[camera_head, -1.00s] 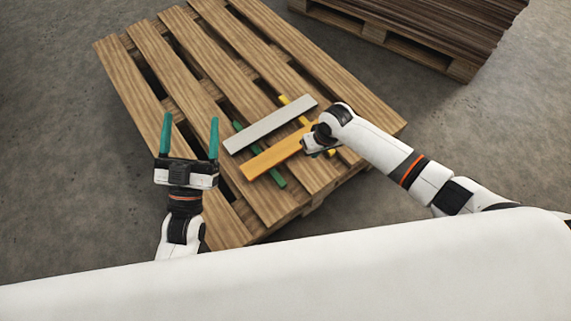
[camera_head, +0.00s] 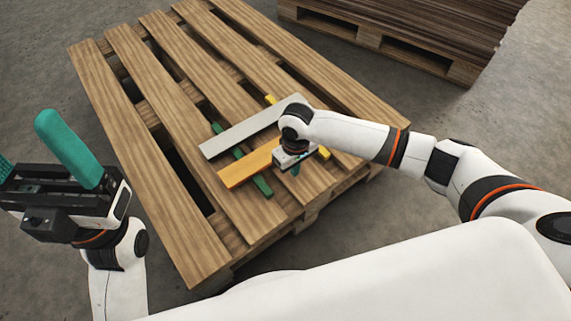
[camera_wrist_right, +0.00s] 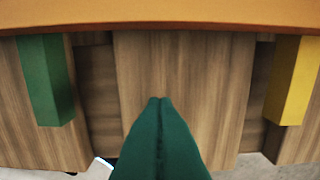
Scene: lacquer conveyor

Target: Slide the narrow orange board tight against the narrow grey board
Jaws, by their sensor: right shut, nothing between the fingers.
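The narrow orange board (camera_head: 240,171) lies across a green strip (camera_head: 258,182) and a yellow strip (camera_head: 323,153); its right part is hidden by my right gripper. The narrow grey board (camera_head: 245,130) lies beyond it, roughly parallel, with a gap between them. My right gripper (camera_head: 296,170) is shut and empty, pointing down on the orange board's near side. In the right wrist view the orange board (camera_wrist_right: 160,15) spans the top, and the shut green fingers (camera_wrist_right: 160,100) appear a little short of its edge, between the strips. My left gripper (camera_head: 25,140) is open and empty at the left.
The boards and strips rest on a slatted wooden pallet (camera_head: 135,125) with open gaps between slats. Another pallet (camera_head: 395,50) stacked with dark sheets stands at the back right. Grey concrete floor (camera_head: 45,85) surrounds them. The pallet's left slats are bare.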

